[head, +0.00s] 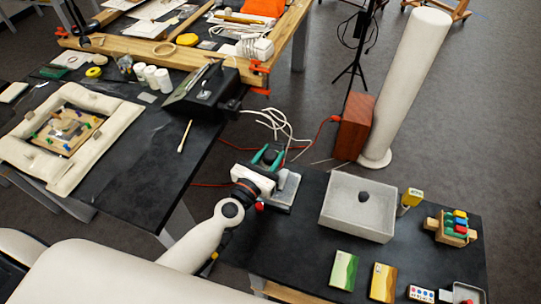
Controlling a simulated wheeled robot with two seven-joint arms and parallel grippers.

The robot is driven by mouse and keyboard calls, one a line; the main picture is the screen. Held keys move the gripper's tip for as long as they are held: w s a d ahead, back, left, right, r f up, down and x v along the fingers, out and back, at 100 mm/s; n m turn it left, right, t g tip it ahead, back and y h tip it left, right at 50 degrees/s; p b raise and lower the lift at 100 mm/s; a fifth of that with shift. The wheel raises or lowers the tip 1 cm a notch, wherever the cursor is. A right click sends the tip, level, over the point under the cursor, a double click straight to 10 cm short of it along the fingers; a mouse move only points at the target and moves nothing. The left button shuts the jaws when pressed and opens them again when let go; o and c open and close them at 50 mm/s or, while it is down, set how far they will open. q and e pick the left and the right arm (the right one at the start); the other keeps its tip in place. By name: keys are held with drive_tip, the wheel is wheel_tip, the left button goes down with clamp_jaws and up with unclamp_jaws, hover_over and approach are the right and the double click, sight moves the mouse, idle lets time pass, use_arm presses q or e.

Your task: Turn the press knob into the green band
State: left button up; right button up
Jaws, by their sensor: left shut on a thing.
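The press (287,188) is a small grey device with a flat base at the left end of the front black table. My left arm reaches up from the bottom, and my left gripper (262,177) is at the press's left side. It is shut on the press knob, which is mostly hidden behind the gripper. A teal and black part (268,156) shows just beyond the gripper; I cannot tell whether it belongs to the press. A small red piece shows just below the gripper. The green band and the knob's angle cannot be made out. My right gripper is out of view.
A grey open bin (343,229) holding a dark lump stands right of the press. White cables lie behind the press. A white column (405,85) rises beyond.

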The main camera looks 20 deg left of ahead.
use_arm(q)
drive_tip(key=m+g+h+b, duration=0.4)
drive_tip(key=h+b, duration=0.1)
drive_tip(key=b, duration=0.1)
drive_tip(key=m+g+h+b, duration=0.4)
drive_tip(key=m+h+b, duration=0.1)
drive_tip(key=h+b, duration=0.1)
drive_tip(key=shift+w+f+h+b, duration=0.1)
drive_tip(key=shift+f+h+b, duration=0.1)
drive_tip(key=shift+h+b, duration=0.1)
drive_tip(key=m+g+h+b, duration=0.1)
drive_tip(key=m+g, duration=0.1)
drive_tip(key=shift+r+g, duration=0.1)
drive_tip(key=shift+g, duration=0.2)
drive_tip(key=m+g+h+b, duration=0.1)
drive_tip(key=m+g, duration=0.1)
drive_tip(key=g, duration=0.2)
drive_tip(key=shift+r+m, duration=0.1)
drive_tip(key=shift+m, duration=0.3)
drive_tip(key=m+g+b, duration=0.1)
drive_tip(key=m+g, duration=0.1)
drive_tip(key=g, duration=0.1)
drive_tip(key=m+g+b, duration=0.1)
drive_tip(key=m+g, duration=0.1)
drive_tip(key=g, duration=0.2)
drive_tip(key=shift+m+g+y+b, duration=0.4)
drive_tip(key=shift+m+g+y, duration=0.4)
drive_tip(key=shift+m+g, duration=1.15)
drive_tip(key=shift+g, duration=0.55)
drive_tip(key=o, duration=1)
